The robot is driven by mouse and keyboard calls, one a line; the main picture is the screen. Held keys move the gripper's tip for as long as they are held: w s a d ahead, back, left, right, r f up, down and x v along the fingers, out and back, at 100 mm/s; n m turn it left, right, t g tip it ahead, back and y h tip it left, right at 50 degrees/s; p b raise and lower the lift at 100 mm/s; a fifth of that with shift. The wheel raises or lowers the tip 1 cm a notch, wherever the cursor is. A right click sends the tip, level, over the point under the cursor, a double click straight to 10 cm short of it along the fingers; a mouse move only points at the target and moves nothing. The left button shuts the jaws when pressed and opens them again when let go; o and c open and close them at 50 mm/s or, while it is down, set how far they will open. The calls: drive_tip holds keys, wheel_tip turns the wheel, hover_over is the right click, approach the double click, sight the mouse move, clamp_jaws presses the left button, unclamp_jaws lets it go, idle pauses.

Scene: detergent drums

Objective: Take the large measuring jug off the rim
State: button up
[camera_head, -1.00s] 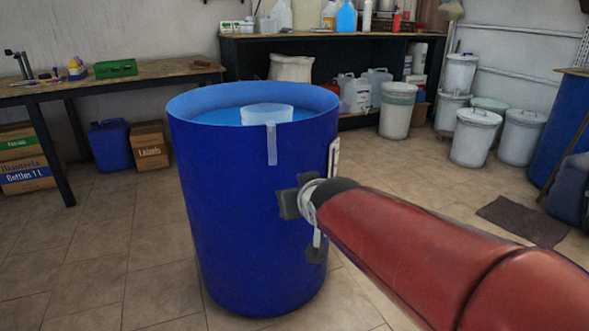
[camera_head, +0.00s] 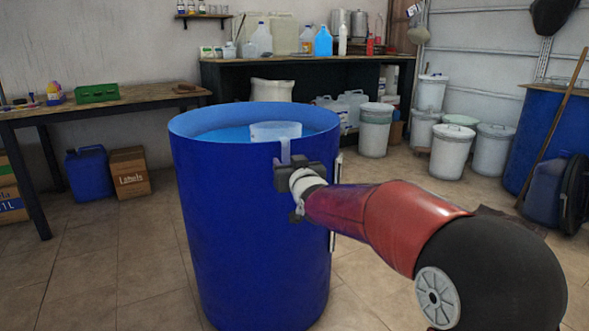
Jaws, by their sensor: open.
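The large measuring jug (camera_head: 277,130) is a pale translucent vessel inside the near rim of the blue drum (camera_head: 235,220). Its strap-like handle (camera_head: 285,150) hooks over the rim and hangs down the outside. My gripper (camera_head: 287,168) is at the drum's near outer side, just below the rim, at the lower part of the handle. It is open. The gripper hides the handle's lower end, and I cannot tell whether its fingers touch the handle or stand around it.
Blue liquid (camera_head: 225,134) fills the drum near its top. A wooden table (camera_head: 150,97) stands at the left and a dark bench (camera_head: 240,80) behind. Several white lidded buckets (camera_head: 452,148) stand at the back right. The tiled floor beside the drum is clear.

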drive_tip(key=shift+w+a, duration=0.25)
drive_tip(key=shift+w, duration=0.3)
clamp_jaws()
